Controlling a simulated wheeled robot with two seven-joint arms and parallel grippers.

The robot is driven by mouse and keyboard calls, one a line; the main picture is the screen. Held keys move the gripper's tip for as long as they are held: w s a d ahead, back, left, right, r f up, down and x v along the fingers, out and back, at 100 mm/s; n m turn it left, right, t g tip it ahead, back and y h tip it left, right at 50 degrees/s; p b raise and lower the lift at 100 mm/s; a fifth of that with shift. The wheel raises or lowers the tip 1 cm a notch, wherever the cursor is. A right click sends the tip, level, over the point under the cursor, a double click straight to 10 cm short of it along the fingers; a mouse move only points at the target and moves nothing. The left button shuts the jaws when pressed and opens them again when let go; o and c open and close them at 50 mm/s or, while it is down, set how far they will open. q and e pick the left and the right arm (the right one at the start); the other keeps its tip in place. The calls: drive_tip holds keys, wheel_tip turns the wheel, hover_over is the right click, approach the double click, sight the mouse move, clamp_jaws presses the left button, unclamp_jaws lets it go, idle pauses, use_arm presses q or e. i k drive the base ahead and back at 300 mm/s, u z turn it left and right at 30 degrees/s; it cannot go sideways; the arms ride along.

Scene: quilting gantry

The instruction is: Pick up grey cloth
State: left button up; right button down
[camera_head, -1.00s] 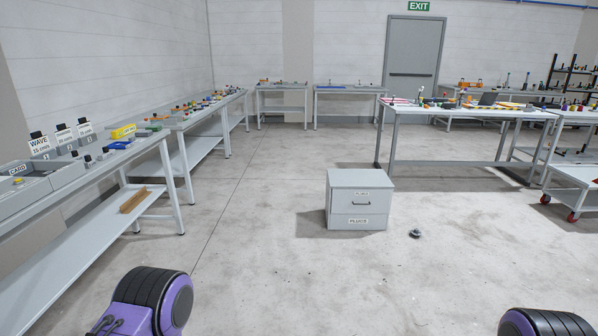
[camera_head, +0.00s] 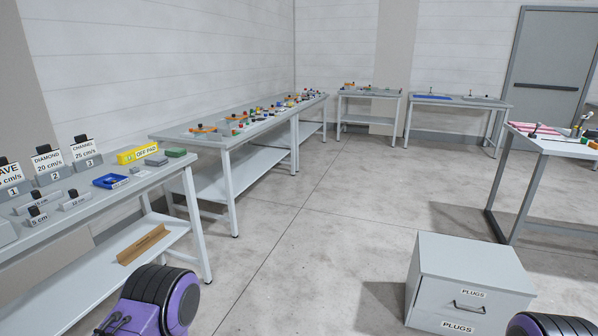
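I cannot make out a grey cloth for certain in the head view. A small grey item (camera_head: 156,161) lies on the left bench beside a green block (camera_head: 176,152) and a yellow box marked OFF PAD (camera_head: 138,154); it is too small to identify. Purple and black parts of my arms show at the bottom left and bottom right edges. Neither gripper's fingers are in view.
A grey cabinet labelled PLUGS (camera_head: 470,282) stands close at the lower right. More benches line the back wall. The middle floor (camera_head: 310,240) is clear.

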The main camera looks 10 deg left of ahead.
sight(155, 159)
drive_tip(key=u, duration=0.65)
drive_tip(key=i, duration=2.35)
drive_tip(key=u, duration=0.65)
